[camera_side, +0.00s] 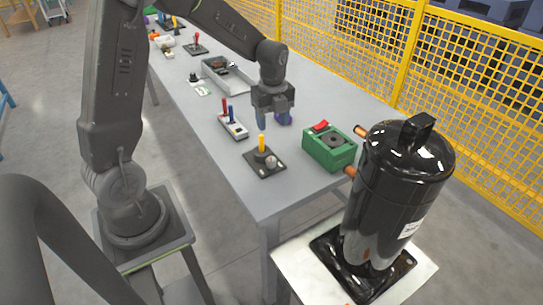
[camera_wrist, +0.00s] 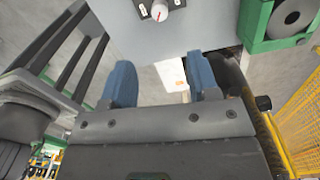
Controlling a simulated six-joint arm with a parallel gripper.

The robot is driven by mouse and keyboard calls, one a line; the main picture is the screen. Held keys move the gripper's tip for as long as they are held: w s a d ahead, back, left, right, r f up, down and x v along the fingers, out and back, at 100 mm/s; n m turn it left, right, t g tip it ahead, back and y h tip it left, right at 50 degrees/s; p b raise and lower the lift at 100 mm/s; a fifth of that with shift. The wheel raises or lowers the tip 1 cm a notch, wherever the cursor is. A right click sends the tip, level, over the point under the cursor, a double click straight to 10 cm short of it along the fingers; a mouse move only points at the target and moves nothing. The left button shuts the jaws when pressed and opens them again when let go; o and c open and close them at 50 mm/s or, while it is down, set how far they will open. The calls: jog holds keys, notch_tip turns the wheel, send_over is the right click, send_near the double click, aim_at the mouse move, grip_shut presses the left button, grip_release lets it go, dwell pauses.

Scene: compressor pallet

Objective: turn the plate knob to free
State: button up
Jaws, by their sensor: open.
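The plate knob is a small pale round knob (camera_side: 271,161) on a dark plate (camera_side: 264,170) near the table's front end, beside an upright yellow handle (camera_side: 262,143). The wrist view shows a knob (camera_wrist: 160,12) with a red pointer mark at the top edge, cut off by the frame. Small white labels flank it, too small to read. My gripper (camera_side: 273,119) hangs above the table, beyond the plate and apart from it. In the wrist view its blue fingers (camera_wrist: 161,80) are spread, with nothing between them.
A green box (camera_side: 329,150) with a red switch stands right of the plate. A big black compressor (camera_side: 395,195) stands at front right. A box with red and blue levers (camera_side: 233,126) is behind left. A yellow mesh fence (camera_side: 460,90) runs along the right.

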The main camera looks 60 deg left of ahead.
aim_at(272, 159)
notch_tip(272, 159, down, 14)
jog(key=shift+s+r, duration=0.1)
jog(key=shift+r, duration=0.05)
dwell(0.3)
jog(key=shift+c, duration=0.3)
jog(key=c, duration=0.9)
jog(key=shift+o, duration=0.2)
jog(key=n, duration=0.4)
jog(key=shift+n, duration=2.4)
